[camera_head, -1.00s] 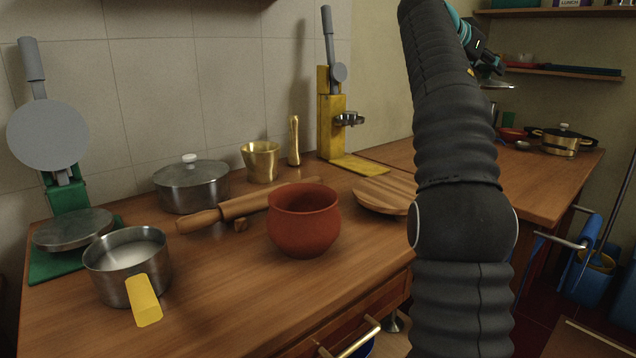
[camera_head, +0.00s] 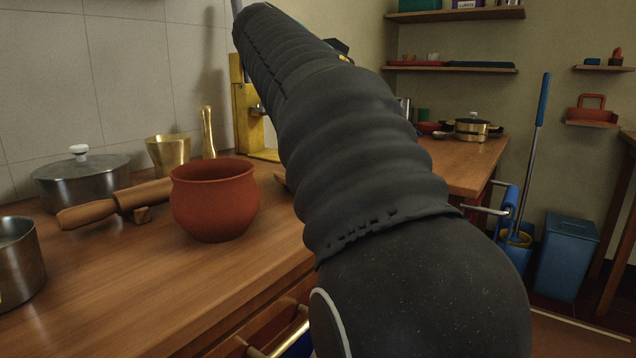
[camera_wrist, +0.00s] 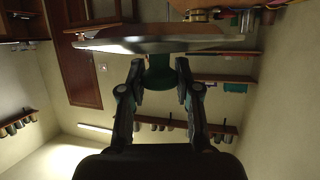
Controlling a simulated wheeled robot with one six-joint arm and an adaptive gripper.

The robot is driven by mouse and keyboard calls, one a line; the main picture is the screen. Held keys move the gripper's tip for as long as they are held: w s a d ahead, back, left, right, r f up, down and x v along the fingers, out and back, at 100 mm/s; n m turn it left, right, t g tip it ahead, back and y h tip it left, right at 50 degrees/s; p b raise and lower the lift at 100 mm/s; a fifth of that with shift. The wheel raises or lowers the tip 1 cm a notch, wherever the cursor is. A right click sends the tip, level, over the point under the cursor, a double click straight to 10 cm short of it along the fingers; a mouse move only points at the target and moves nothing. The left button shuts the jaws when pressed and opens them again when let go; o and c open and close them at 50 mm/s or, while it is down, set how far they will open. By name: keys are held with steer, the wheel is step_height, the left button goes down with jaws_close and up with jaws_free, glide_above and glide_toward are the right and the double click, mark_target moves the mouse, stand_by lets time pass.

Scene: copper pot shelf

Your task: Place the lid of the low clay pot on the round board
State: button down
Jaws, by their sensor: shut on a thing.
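My gripper (camera_wrist: 160,66) shows in the wrist view, its two fingers closed about a dark green knob under a wide flat lid (camera_wrist: 115,45). The lid is seen almost edge-on, with a pale grey rim. A red clay pot (camera_head: 213,205) stands open on the counter, left of my arm. The round wooden board (camera_head: 281,179) is almost wholly hidden behind my arm; only a sliver of its left edge shows.
On the wooden counter (camera_head: 130,265) are a lidded steel pot (camera_head: 80,183), a rolling pin (camera_head: 95,212), a brass mortar (camera_head: 168,155), a brass pestle (camera_head: 208,132) and a yellow press (camera_head: 247,115). A steel saucepan (camera_head: 20,265) stands at left. A second counter (camera_head: 465,165) lies behind my arm.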

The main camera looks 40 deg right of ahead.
steer(key=shift+a+f, duration=0.15)
steer(key=shift+f, duration=0.25)
steer(key=w+a+f, duration=0.1)
steer(key=w+f, duration=0.1)
steer(key=w, duration=0.1)
steer(key=w+f, duration=0.2)
steer(key=w, duration=0.2)
steer(key=w+a+f, duration=0.1)
steer(key=w+f, duration=0.1)
steer(key=w, duration=0.1)
steer(key=shift+w+a+f, duration=0.2)
steer(key=shift+w+a, duration=0.1)
steer(key=shift+w+f, duration=0.1)
steer(key=shift+f, duration=0.05)
steer(key=shift+f+b, duration=0.65)
steer(key=shift+f, duration=1.25)
steer(key=shift+f, duration=0.2)
steer(key=c, duration=0.8)
jaws_free()
